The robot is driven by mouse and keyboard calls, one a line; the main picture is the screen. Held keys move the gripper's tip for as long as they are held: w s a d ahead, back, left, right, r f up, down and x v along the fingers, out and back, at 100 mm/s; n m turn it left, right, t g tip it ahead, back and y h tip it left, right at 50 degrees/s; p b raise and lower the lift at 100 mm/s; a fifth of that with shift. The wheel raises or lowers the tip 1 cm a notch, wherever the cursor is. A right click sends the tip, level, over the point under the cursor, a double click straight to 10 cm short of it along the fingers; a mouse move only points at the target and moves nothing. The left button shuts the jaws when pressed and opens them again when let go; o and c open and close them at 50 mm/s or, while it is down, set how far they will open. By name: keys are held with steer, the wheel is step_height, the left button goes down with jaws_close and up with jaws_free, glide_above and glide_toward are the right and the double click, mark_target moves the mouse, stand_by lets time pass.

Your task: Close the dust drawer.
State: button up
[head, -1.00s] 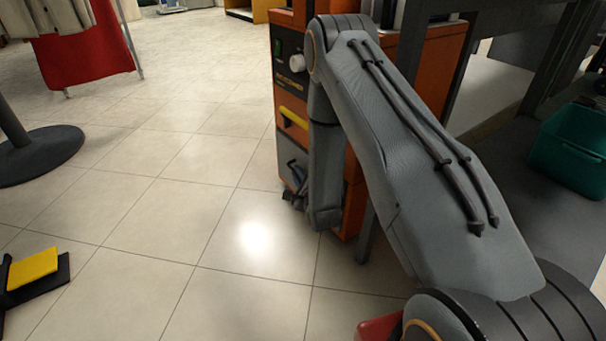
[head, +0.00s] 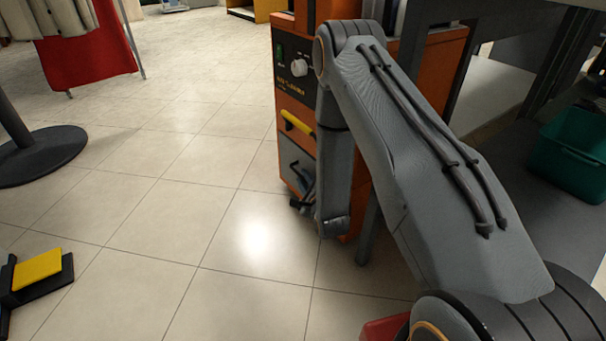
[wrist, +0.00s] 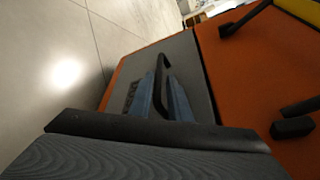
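The dust drawer (head: 294,158) is the grey front low on the orange machine (head: 290,98); it also fills the middle of the wrist view (wrist: 185,70). A black loop handle (wrist: 163,68) stands out from its front. My gripper (wrist: 165,95) is at the handle, its two blue-grey fingers close on either side of the black bar. In the head view my gripper (head: 303,185) is partly hidden by my forearm. I cannot tell whether the fingers press on the handle. How far the drawer stands out is also hard to tell.
A yellow handle (head: 297,124) sits above the drawer. A dark table leg (head: 368,225) stands right of the machine, and a green bin (head: 570,155) farther right. A black round stand base (head: 40,155) and a yellow-topped object (head: 38,268) lie left. The tiled floor between is clear.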

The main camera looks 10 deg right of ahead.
steer(key=p+v, duration=0.1)
steer(key=v, duration=0.4)
steer(key=shift+p, duration=0.4)
steer(key=shift+w, duration=0.1)
